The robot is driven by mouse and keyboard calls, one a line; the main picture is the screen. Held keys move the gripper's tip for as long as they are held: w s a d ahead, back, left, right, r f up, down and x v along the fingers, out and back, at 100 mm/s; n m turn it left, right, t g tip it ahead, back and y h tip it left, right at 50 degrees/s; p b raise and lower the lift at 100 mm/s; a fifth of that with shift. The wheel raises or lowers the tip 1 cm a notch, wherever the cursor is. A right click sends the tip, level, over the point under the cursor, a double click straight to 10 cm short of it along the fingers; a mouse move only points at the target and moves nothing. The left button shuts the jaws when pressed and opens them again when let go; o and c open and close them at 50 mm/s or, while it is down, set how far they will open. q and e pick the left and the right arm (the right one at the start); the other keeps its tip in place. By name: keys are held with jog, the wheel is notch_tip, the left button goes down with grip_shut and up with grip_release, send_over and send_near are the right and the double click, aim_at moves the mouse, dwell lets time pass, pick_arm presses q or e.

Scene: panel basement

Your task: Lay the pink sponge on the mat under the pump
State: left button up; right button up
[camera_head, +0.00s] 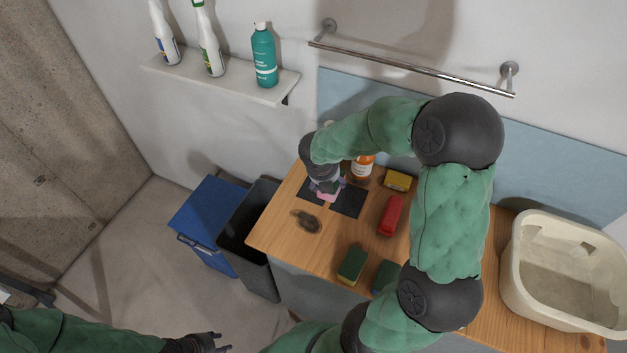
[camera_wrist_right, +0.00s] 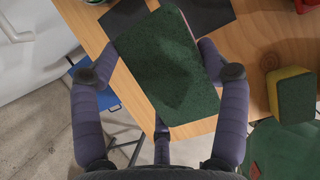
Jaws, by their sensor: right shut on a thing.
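My right gripper (camera_head: 325,186) is low over the left part of the wooden counter, shut on the pink sponge (camera_head: 329,196). In the right wrist view the sponge shows a dark green scouring face (camera_wrist_right: 170,70) between the fingers of the right gripper (camera_wrist_right: 160,74). Two dark mats lie below and beside it: a left mat (camera_head: 308,196) and a right mat (camera_head: 348,202). An orange bottle (camera_head: 362,168) stands behind the right mat; its top is partly hidden by my arm. I cannot tell whether the sponge touches a mat. My left gripper (camera_head: 217,343) is open and empty at the bottom.
A yellow sponge (camera_head: 397,180), a red item (camera_head: 391,215), two green-topped sponges (camera_head: 352,264) (camera_head: 386,275) and a dark scrubber (camera_head: 307,221) lie around the mats. A pale basin (camera_head: 560,270) is at right. Blue (camera_head: 212,222) and black (camera_head: 250,235) bins stand left of the counter.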

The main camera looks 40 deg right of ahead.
jog(key=w+f, duration=0.2)
jog(key=w, duration=0.1)
jog(key=w+d+f+b, duration=0.1)
jog(key=w+f, duration=0.2)
jog(key=w+d+f, duration=0.1)
jog(key=w+f, duration=0.1)
jog(key=w, duration=0.1)
jog(key=shift+d+f, duration=0.2)
jog(key=shift+f, duration=0.05)
jog(key=shift+w+f, duration=0.2)
jog(key=shift+f, duration=0.15)
jog(key=shift+d+f+b, duration=0.1)
jog(key=shift+f+b, duration=0.55)
jog(key=shift+f, duration=0.85)
jog(key=shift+f, duration=0.1)
jog(key=o, duration=0.8)
